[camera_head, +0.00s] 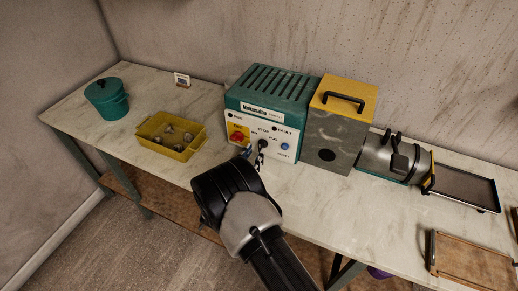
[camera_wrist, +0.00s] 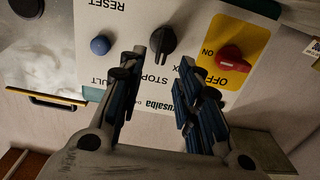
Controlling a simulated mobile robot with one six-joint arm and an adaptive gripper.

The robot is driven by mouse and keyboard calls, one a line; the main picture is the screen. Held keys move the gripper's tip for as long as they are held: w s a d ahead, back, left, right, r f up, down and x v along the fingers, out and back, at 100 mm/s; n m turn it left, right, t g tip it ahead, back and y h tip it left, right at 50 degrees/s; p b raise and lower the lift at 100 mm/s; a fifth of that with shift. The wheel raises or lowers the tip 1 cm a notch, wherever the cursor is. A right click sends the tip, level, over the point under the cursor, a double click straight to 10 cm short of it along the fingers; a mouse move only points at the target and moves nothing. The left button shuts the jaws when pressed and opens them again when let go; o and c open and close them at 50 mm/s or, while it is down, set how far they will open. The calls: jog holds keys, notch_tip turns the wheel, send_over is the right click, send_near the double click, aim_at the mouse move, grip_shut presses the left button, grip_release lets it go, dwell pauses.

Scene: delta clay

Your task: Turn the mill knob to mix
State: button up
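The mill is a teal box (camera_head: 273,88) with a white control panel (camera_head: 232,148) on its front. Its black knob (camera_head: 263,145) sits below the STOP label, with MIX to the left. In the wrist view the panel is upside down and the knob (camera_wrist: 163,40) stands upright in line with STOP. My gripper (camera_head: 254,154) is in front of the panel. In the wrist view my gripper (camera_wrist: 162,60) is open, its fingers on either side of the knob's line. I cannot tell whether they touch it.
A red switch on yellow (camera_head: 237,136) and a blue RESET button (camera_head: 285,146) flank the knob. A yellow tray (camera_head: 186,152) and teal pot (camera_head: 107,98) stand on the left of the counter.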

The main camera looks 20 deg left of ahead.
aim_at(260, 146)
jog(key=shift+w+d+b, duration=0.2)
jog(key=shift+w+b, duration=0.15)
jog(key=shift+w, duration=2)
grip_shut()
